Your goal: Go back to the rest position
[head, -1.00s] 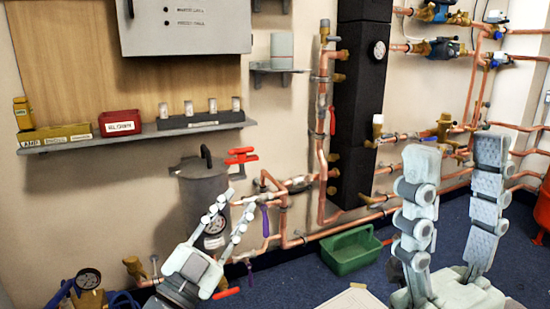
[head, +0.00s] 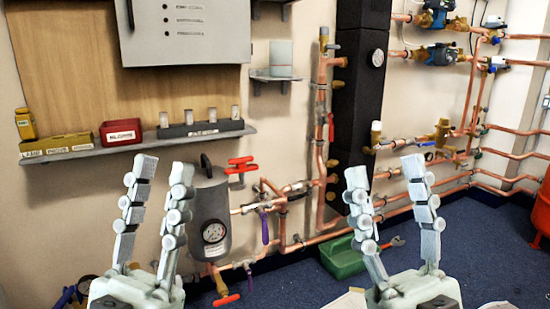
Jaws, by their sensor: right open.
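My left gripper (head: 158,189) is open and empty at the lower left, its two fingers pointing up in front of the wall, left of the grey vessel. My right gripper (head: 384,169) is open and empty at the lower right, its fingers pointing up in front of the copper pipes and the blue floor. Neither gripper appears to hold anything. The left fingers hide part of the wall and part of the area beside the grey vessel.
A grey vessel with a gauge (head: 214,232) and red-handled valves (head: 241,165) stand between the grippers. A green crate (head: 341,261) sits on the floor (head: 482,250), partly behind my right gripper. A shelf (head: 160,140) holds a red box (head: 121,132). Copper pipes (head: 320,150) run along the wall.

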